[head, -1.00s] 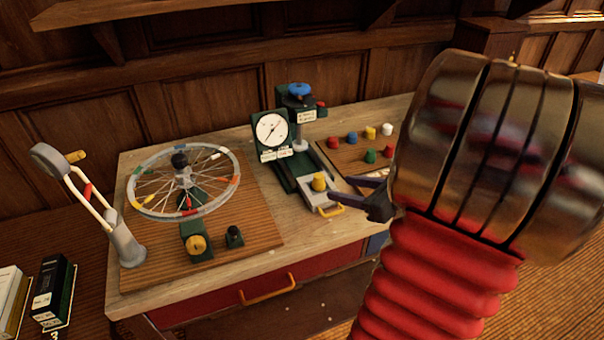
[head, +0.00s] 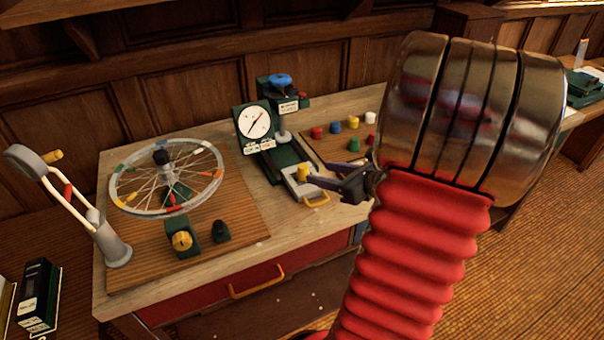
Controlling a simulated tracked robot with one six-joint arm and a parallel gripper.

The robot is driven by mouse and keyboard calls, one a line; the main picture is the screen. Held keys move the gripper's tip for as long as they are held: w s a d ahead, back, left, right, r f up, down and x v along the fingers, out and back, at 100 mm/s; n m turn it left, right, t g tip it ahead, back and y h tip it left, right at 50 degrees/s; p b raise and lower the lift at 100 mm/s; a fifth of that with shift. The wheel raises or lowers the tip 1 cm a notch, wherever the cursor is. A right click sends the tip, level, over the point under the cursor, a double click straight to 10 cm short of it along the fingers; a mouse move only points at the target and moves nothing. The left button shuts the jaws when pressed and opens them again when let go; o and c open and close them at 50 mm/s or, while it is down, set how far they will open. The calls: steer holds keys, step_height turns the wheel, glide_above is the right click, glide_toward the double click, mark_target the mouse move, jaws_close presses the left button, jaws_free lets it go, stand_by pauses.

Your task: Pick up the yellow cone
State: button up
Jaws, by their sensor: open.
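The yellow cone (head: 303,173) is a small, blunt yellow piece. It stands upright on the pale grey tray (head: 296,188) at the foot of the green dial press. My gripper (head: 312,172) comes in from the right, dark and open. Its two fingers point left, with their tips right beside the cone. I cannot tell whether the cone sits between the tips or just past them. Nothing is held. My arm hides the area right of the gripper.
The green press (head: 257,143) with a white dial stands behind the tray. A board with several coloured pieces, including another yellow one (head: 353,122), lies behind my gripper. A spoked wheel (head: 168,208) fills the left of the bench (head: 240,255).

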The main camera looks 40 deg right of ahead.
mark_target(307, 168)
steer(key=shift+x, duration=1.9)
steer(key=shift+w, duration=0.1)
steer(key=shift+x, duration=2.55)
steer(key=shift+d+r, duration=0.1)
steer(key=shift+r, duration=0.05)
steer(key=shift+c, duration=0.2)
steer(key=c, duration=1.1)
